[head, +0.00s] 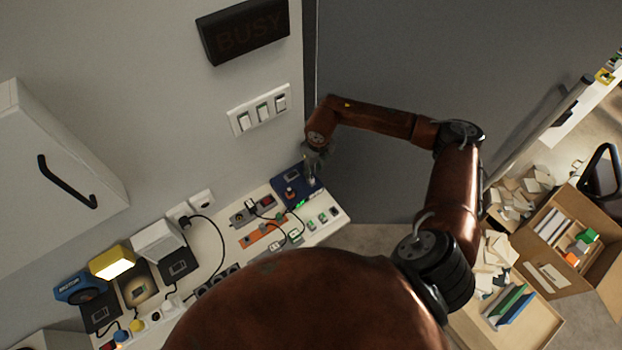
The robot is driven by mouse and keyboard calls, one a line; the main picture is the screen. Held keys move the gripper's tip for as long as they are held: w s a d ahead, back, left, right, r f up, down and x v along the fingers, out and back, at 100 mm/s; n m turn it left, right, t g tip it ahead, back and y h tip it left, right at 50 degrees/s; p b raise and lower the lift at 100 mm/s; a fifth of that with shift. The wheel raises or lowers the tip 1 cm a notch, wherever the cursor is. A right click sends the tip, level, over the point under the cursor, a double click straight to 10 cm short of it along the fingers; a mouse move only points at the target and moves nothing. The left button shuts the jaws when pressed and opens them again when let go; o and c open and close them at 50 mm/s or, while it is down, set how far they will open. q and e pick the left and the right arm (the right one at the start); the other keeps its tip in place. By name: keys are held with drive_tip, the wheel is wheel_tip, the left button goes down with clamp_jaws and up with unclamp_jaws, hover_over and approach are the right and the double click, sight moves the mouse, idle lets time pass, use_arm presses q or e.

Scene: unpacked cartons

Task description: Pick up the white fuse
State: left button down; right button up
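My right gripper (313,170) points down over the dark blue mat (305,197) at the far end of the white counter (212,247). It is small and dark in the head view, and I cannot tell whether its fingers are open or shut. A small pale item (311,183) shows at its fingertips. I cannot tell whether this is the white fuse or part of the gripper. No other white fuse can be made out clearly. My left gripper is not in view.
Sockets, plugs, cables and an orange piece (262,231) crowd the counter beside the mat. A switch panel (260,110) and a dark BUSY sign (243,31) are on the wall. A white cabinet (65,165) hangs at left. Open cartons (590,262) stand on the floor at right.

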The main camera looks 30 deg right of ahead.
sight(311, 179)
drive_tip(key=f, duration=0.3)
drive_tip(key=w+f+p, duration=0.1)
drive_tip(key=f, duration=0.2)
drive_tip(key=shift+w+a+f, duration=0.1)
drive_tip(key=shift+w+f, duration=0.1)
drive_tip(key=shift+c, duration=0.5)
clamp_jaws()
